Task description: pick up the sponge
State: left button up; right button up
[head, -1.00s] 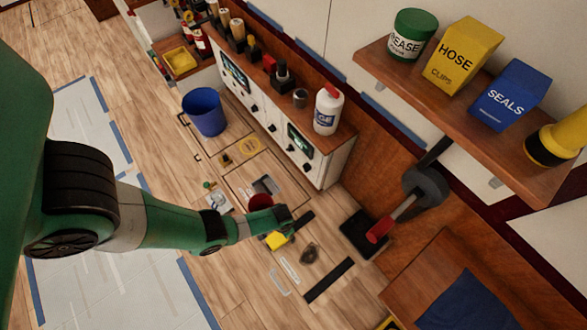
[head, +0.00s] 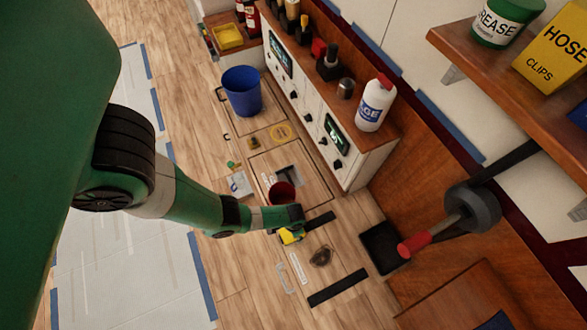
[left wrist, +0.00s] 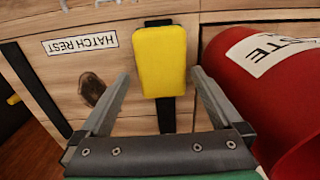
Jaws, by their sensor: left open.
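The yellow sponge (left wrist: 161,62) lies on the wooden floor panel, over a black strip (left wrist: 166,115), in the left wrist view. In the head view the sponge (head: 290,236) is partly hidden by my left arm's end. My left gripper (left wrist: 158,85) is open, its two grey fingers on either side of the near end of the sponge, with gaps to both. It is not shut on anything. In the head view my left gripper (head: 288,226) is small and mostly hidden. My right gripper is not in view.
A red labelled container (left wrist: 268,85) stands close to the right finger; it also shows in the head view (head: 281,191). A dark brown lump (left wrist: 92,91) lies left of the sponge by a "HATCH REST" label (left wrist: 80,41). A blue bucket (head: 241,92) stands further back.

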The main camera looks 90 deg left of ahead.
pick_arm(q)
notch_tip(320, 180, down, 5)
jog(key=b, duration=0.3)
jog(key=shift+s+a+r, duration=0.1)
jog(key=shift+a+r, duration=0.05)
jog(key=shift+r, duration=0.15)
pick_arm(e)
notch_tip(320, 180, down, 4)
jog(key=shift+r, duration=0.2)
